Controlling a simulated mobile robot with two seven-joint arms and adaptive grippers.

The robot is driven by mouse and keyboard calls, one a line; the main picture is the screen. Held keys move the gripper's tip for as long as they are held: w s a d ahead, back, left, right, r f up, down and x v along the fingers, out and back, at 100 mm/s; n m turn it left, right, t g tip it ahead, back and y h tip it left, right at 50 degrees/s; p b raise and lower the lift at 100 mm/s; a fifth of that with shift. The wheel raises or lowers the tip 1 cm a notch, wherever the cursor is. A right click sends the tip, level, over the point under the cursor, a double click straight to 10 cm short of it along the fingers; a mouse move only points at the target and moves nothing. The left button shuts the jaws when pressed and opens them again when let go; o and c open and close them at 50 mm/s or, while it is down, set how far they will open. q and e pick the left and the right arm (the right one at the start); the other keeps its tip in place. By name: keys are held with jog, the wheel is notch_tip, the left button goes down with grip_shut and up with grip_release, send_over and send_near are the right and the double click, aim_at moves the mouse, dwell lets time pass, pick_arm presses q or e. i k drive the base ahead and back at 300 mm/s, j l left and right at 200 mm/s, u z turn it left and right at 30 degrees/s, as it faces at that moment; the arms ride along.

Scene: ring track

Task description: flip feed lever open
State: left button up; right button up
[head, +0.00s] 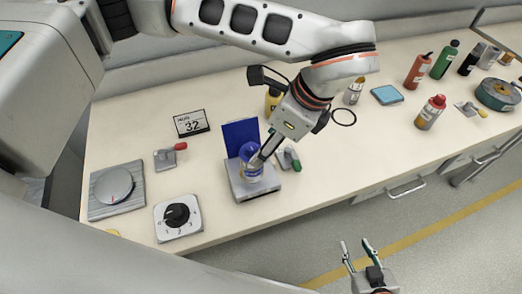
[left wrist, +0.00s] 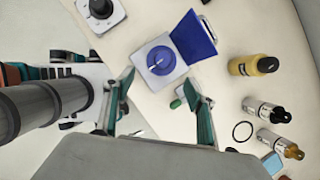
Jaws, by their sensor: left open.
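A small lever with a green handle (head: 295,163) sits on a grey base on the bench, just right of a blue-backed stand. It also shows in the left wrist view (left wrist: 177,103), lying between my fingers. My left gripper (left wrist: 165,95) is open around that view of the lever; contact cannot be told. In the head view my left gripper hangs over the stand and partly hides it. A lever with a red handle (head: 170,154) and one with a yellow handle (head: 470,109) also stand on the bench. No label shows which is the feed lever. My right gripper (head: 361,250) is open and empty, low in front of the bench.
A black knob dial (head: 178,217), a round dial plate (head: 115,186) and a "32" sign (head: 192,122) stand left. Several bottles, a blue pad (head: 387,95) and a green round container (head: 497,94) are right.

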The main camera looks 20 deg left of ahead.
aim_at(296, 164)
jog(key=k, duration=1)
